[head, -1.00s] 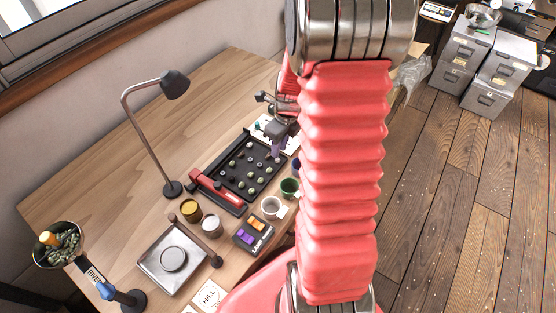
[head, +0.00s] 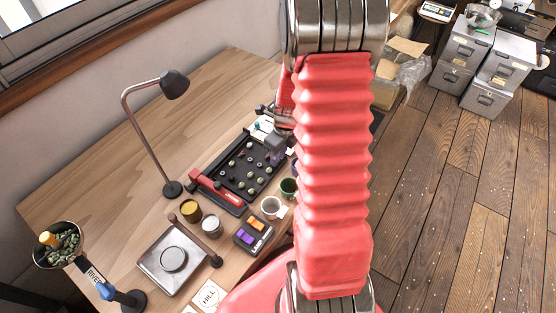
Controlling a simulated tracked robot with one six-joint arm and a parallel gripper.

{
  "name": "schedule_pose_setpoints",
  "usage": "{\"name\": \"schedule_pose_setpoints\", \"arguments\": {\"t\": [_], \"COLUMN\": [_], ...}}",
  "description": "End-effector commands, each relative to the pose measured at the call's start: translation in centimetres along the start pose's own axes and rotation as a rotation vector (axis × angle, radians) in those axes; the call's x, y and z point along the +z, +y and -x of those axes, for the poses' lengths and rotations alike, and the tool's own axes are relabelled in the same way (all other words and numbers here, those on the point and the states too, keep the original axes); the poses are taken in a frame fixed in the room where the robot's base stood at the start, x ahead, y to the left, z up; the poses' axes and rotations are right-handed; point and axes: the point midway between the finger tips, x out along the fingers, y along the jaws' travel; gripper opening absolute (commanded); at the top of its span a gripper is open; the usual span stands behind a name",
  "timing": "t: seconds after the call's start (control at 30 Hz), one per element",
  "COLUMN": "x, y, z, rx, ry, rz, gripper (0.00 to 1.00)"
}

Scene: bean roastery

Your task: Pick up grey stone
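Several small grey to grey-green stones sit spaced out in the black tray (head: 222,182) on the wooden table. One stone (head: 251,182) lies near the tray's front right part. They are too small to tell which is the grey stone of the task.
The table behind is clear.

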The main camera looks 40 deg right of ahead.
Motion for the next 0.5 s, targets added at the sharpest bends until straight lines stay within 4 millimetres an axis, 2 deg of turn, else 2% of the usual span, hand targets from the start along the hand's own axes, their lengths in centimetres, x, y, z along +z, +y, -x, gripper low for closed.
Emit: {"name": "schedule_pose_setpoints", "arguments": {"t": [0.43,0.5], "x": [0.02,0.02], "y": [0.01,0.01], "z": [0.05,0.05], "rx": [0.000,0.000], "ry": [0.000,0.000], "rz": [0.001,0.001], "gripper": [0.21,0.17]}}
